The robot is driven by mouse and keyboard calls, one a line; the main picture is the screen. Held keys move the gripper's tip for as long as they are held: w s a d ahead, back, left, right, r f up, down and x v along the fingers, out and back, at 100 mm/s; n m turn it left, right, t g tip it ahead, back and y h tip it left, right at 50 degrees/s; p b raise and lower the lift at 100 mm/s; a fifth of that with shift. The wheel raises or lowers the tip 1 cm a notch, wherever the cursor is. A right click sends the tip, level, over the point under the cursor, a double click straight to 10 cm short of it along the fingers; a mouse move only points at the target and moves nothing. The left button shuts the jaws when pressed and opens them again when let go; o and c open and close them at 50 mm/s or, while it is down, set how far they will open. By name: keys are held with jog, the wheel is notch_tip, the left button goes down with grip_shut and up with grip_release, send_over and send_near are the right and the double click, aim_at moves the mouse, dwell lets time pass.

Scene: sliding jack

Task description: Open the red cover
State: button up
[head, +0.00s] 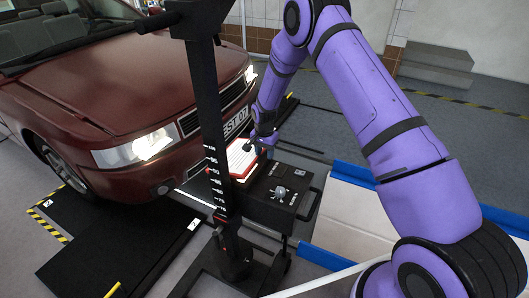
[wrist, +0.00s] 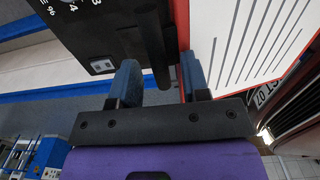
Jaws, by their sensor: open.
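The red cover shows as a white, black-lined panel with a red edge (head: 239,163) at the top of a black box (head: 280,196) in the head view. In the wrist view the lined white panel (wrist: 255,40) fills the upper right, its red edge running beside my right finger. My gripper (head: 258,145) is at the panel's upper right side in the head view. In the wrist view my gripper (wrist: 160,75) is open, with a dark rod-like part (wrist: 150,40) between its blue fingers. I cannot tell whether the fingers touch the panel or the rod.
A black upright post (head: 208,110) with a numbered scale stands just left of the panel. A dark red car (head: 90,70) with lit headlights is behind it. A blue and white barrier (head: 345,205) lies to the right. Open floor (head: 460,125) shows at the back right.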

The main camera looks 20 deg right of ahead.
notch_tip(320, 180, up, 12)
jog(key=shift+w+a+r, duration=0.15)
jog(key=shift+a+r, duration=0.05)
jog(key=shift+r, duration=0.05)
dwell(1.6)
jog(key=shift+c, duration=1.3)
jog(key=shift+s+d+f+m+g+y, duration=0.15)
jog(key=shift+s+f+g+y, duration=0.05)
jog(key=shift+s+f, duration=0.35)
jog(key=shift+s+d+f+m+g+y, duration=0.15)
jog(key=shift+s+f+g+y, duration=0.05)
jog(key=shift+s+f, duration=0.3)
grip_shut()
jog(key=s+a+f+m+g+y, duration=0.1)
jog(key=s+a+f+m+y, duration=0.1)
jog(key=s+f+m+y, duration=0.85)
jog(key=m+t+y, duration=0.2)
jog(key=m+t, duration=0.5)
jog(key=t, duration=0.7)
send_near(255, 163)
jog(key=shift+h, duration=0.25)
jog(key=x, duration=0.5)
jog(key=shift+r, duration=0.15)
